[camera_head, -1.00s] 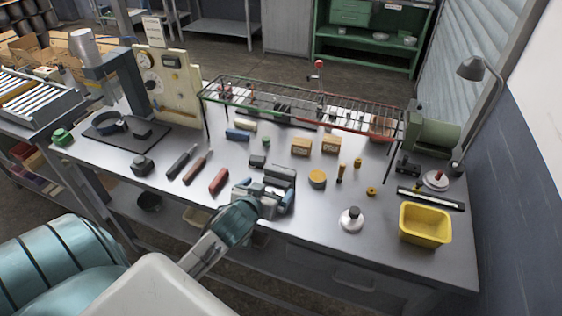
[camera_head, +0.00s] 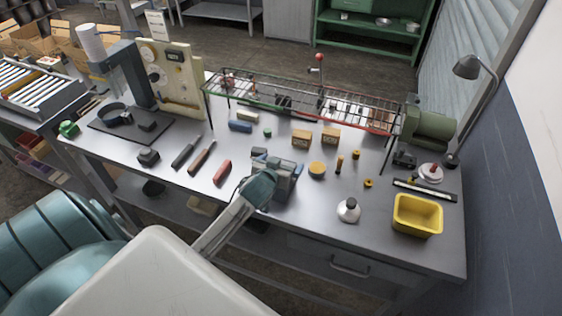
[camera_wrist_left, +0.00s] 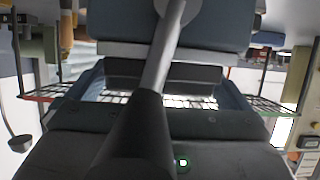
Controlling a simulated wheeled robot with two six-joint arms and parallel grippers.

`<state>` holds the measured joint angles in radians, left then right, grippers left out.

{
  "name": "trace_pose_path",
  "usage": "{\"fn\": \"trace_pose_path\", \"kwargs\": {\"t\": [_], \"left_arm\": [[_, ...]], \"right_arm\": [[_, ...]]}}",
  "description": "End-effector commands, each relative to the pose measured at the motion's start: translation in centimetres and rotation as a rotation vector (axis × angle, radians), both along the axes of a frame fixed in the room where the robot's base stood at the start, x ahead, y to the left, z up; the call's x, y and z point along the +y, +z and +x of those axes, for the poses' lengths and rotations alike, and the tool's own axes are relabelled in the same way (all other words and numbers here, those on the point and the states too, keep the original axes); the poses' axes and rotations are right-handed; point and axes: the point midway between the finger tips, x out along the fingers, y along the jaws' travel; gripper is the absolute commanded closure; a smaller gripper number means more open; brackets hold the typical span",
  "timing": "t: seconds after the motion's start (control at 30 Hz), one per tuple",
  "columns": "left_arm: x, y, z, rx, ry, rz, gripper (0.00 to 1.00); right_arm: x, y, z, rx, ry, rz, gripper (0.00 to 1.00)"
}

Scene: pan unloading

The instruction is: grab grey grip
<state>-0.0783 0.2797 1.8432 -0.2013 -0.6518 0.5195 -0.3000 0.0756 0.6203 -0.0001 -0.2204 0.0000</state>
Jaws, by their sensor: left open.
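In the left wrist view, the grey grip (camera_wrist_left: 178,49) fills the upper middle, very close, with a grey rod (camera_wrist_left: 164,58) running down to a dark tapered part. I cannot tell whether the fingers touch it. My right gripper is not in view.
A wire rack (camera_head: 300,101) spans the back of the table (camera_head: 310,220). A red-handled tool (camera_head: 222,172) lies left of the grip; a yellow round tin (camera_head: 317,169) is close on its right. A yellow bin (camera_head: 417,215) stands at the front right.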

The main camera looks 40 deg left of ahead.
Motion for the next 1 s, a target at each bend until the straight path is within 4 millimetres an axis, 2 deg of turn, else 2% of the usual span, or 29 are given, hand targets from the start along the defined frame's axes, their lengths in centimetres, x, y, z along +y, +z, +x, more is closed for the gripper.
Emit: {"fn": "trace_pose_path", "kwargs": {"t": [0.27, 0.43, 0.77, 1.0], "left_arm": [[0.0, -0.2, 0.2, 0.0, 0.0, 0.0, 0.0], [0.0, -0.2, 0.2, 0.0, 0.0, 0.0, 0.33], [0.1, 0.0, 0.2, -0.001, 0.0, 0.001, 0.33], [0.1, 1.8, 0.3, -0.005, -0.001, 0.002, 0.33]], "right_arm": [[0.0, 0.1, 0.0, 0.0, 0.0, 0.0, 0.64], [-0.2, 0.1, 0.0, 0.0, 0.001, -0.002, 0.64], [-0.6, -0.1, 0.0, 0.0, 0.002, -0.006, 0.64], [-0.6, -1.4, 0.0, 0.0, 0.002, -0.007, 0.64]]}}
